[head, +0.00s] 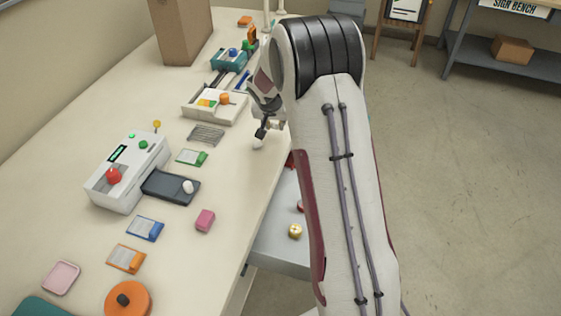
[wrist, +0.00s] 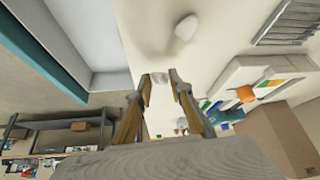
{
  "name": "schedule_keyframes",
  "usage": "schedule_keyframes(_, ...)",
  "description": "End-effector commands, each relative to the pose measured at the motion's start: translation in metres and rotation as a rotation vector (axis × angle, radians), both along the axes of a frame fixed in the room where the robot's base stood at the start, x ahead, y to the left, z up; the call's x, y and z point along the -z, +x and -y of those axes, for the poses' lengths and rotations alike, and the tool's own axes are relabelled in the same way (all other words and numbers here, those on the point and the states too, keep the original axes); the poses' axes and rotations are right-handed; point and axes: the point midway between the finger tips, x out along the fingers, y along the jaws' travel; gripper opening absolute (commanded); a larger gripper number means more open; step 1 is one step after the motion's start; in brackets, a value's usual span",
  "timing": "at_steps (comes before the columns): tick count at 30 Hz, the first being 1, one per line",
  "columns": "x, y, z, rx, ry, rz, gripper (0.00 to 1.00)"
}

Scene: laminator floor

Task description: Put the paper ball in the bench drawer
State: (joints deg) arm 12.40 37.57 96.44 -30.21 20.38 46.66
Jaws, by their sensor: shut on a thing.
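My gripper (head: 262,129) hangs over the bench near its right edge, pointing down. The bench drawer (head: 278,258) is pulled open below the bench edge, to the right of and nearer than my gripper. It holds a gold round thing and red things, and my arm hides part of it. In the wrist view the grey and teal drawer (wrist: 68,72) is at the upper left.
A white rounded thing (wrist: 184,27) shows over the bench near a wire rack (head: 207,135). A white machine with a red knob (head: 128,172), a white-and-orange device (head: 214,106) and several small coloured items stand on the bench. A cardboard box (head: 181,32) stands at the back.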

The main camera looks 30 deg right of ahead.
Motion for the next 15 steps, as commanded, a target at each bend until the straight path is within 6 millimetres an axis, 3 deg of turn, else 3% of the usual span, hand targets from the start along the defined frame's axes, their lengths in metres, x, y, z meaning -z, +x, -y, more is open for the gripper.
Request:
schedule_keyframes(8, 0.003, -0.022, -0.011, -0.070, 0.000, 0.000, 0.12)
schedule_keyframes(15, 0.007, -0.053, -0.028, -0.169, 0.000, 0.000, 0.12)
